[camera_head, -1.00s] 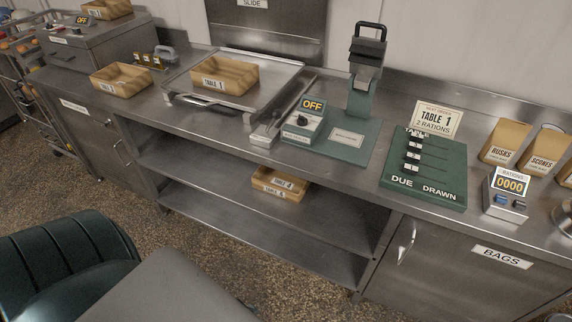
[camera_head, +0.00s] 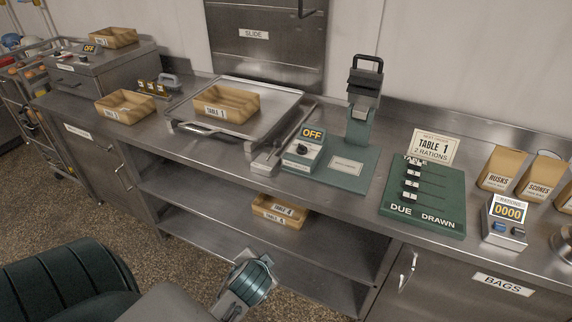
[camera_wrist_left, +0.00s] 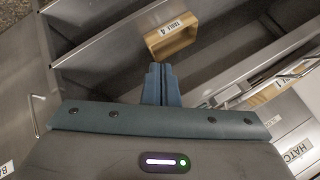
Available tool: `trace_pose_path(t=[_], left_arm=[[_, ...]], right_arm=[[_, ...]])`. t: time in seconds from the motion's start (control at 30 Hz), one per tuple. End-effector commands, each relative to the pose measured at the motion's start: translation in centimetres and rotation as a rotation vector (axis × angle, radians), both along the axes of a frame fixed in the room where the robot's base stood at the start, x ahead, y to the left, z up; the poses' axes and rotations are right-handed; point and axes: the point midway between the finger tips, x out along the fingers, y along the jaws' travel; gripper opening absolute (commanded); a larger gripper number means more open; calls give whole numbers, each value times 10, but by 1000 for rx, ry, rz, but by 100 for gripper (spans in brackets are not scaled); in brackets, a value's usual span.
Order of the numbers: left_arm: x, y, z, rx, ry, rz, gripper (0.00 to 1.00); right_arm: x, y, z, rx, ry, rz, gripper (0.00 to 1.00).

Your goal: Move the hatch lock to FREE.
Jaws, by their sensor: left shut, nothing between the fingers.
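I cannot make out the hatch lock or its setting in either view. In the head view, a steel panel marked SLIDE (camera_head: 265,60) stands upright behind the counter, with a dark handle at its cut-off top. A white label starting HATC (camera_wrist_left: 297,151) shows at the right edge of the left wrist view, partly cut off. My left gripper (camera_wrist_left: 161,82) is shut and empty, below counter height in front of the open shelves. It also shows at the bottom of the head view (camera_head: 250,280). My right gripper is not in view.
The steel counter (camera_head: 215,150) holds a TABLE 1 box (camera_head: 228,103), an OFF switch box (camera_head: 303,150) and a green DUE/DRAWN board (camera_head: 424,200). A TABLE 4 box (camera_head: 280,210) sits on the shelf below. The floor in front is partly clear.

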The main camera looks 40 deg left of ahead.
Motion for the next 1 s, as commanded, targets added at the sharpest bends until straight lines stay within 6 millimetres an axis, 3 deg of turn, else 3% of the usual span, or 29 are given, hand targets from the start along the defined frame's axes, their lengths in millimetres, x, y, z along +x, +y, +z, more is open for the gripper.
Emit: trace_pose_path(t=[0.27, 0.4, 0.5, 0.7, 1.0], left_arm=[[114, 43, 52, 497, -175, -131, 0], [169, 48, 82, 774, -219, -228, 0], [197, 46, 98, 924, -229, -287, 0], [225, 41, 114, 1077, -230, -352, 0], [227, 40, 115, 1094, -229, -360, 0]], right_arm=[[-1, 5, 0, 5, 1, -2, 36], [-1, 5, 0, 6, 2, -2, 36], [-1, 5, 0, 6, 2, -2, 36], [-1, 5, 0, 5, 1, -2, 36], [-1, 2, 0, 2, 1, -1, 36]])
